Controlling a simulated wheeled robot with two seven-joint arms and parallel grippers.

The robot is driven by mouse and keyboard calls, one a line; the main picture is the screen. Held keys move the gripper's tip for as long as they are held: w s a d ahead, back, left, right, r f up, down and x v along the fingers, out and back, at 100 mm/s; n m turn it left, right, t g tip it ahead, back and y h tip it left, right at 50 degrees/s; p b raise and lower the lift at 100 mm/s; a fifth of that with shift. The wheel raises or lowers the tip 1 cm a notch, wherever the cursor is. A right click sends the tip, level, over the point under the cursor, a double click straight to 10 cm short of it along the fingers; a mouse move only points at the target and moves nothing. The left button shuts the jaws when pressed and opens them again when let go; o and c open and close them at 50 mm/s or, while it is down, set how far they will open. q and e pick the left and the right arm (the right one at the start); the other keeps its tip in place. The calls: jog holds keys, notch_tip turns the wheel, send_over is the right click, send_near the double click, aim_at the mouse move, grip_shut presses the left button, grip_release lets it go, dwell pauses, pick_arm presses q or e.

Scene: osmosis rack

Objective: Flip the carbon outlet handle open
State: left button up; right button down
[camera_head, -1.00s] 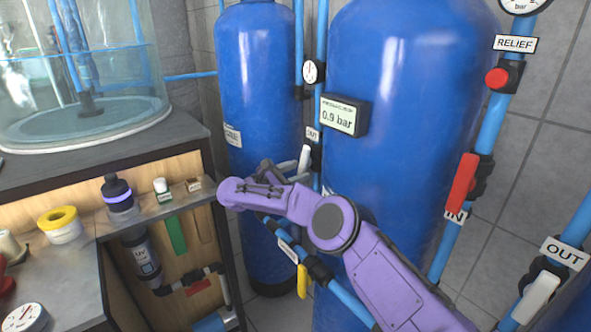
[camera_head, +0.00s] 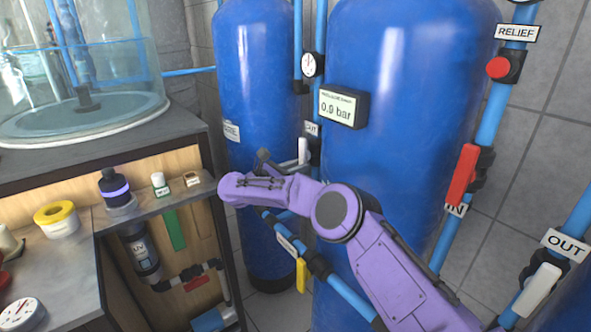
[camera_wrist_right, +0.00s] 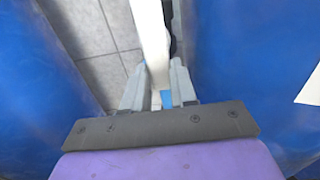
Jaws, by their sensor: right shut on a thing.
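The white handle (camera_head: 303,150) is on the valve beside the OUT label (camera_head: 311,129), in the gap between the two blue tanks. It stands nearly upright. My right gripper (camera_head: 268,160) reaches in from the right in front of the tanks, its fingers largely hidden behind its purple wrist. In the right wrist view the white handle (camera_wrist_right: 150,40) runs down between the grey fingers of the right gripper (camera_wrist_right: 159,88), which are shut on it. The valve body is mostly hidden. My left gripper is not in view.
The large blue tank (camera_head: 410,130) and the narrower blue tank (camera_head: 255,90) stand close on both sides. A yellow handle (camera_head: 301,275) is below, a red handle (camera_head: 462,177) to the right. A bench (camera_head: 85,265) with a shelf is at left.

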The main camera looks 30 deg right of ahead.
jog(key=c, duration=0.9)
grip_release()
jog(key=shift+a, duration=0.1)
jog(key=a+b, duration=0.2)
jog(key=a, duration=0.8)
jog(key=shift+s+a, duration=0.15)
jog(key=shift+s, duration=0.25)
